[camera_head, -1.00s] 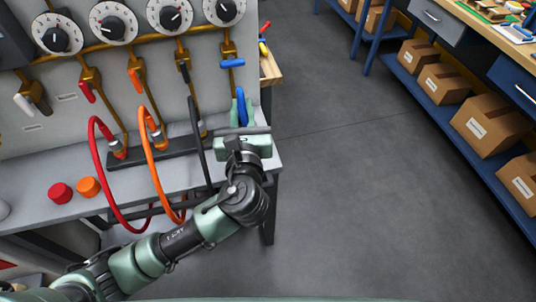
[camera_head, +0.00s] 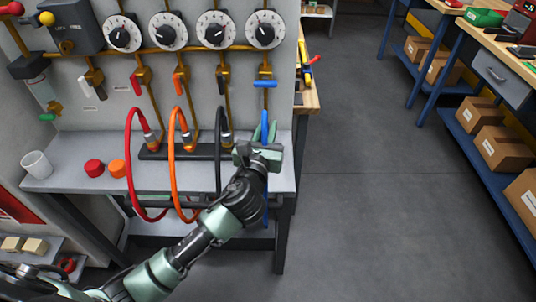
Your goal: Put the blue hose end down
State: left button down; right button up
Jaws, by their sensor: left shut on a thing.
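My left gripper (camera_head: 264,138) is shut on the blue hose (camera_head: 265,122) at the right end of the bench. A short blue length shows between the green fingers, and more blue hose hangs below, by the bench's front edge. The wrist hides the rest, so I cannot tell whether the hose end touches the bench. The blue-handled valve (camera_head: 265,84) is above the gripper. My right gripper is not in view.
Red (camera_head: 130,179), orange (camera_head: 172,172) and black (camera_head: 218,150) hoses loop left of the gripper. Red (camera_head: 93,168) and orange (camera_head: 117,168) caps and a white cup (camera_head: 37,164) stand on the grey bench (camera_head: 68,178). The floor (camera_head: 370,215) at right is clear.

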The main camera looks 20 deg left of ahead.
pick_arm(q)
jog(key=shift+f+b, duration=1)
jog(key=shift+f, duration=2.95)
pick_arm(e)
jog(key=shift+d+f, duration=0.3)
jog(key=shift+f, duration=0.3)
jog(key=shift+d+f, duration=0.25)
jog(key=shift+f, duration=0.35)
pick_arm(q)
jog(key=shift+f+b, duration=0.3)
jog(key=shift+f, duration=0.3)
jog(key=c, duration=1.4)
grip_release()
jog(key=shift+o, duration=0.2)
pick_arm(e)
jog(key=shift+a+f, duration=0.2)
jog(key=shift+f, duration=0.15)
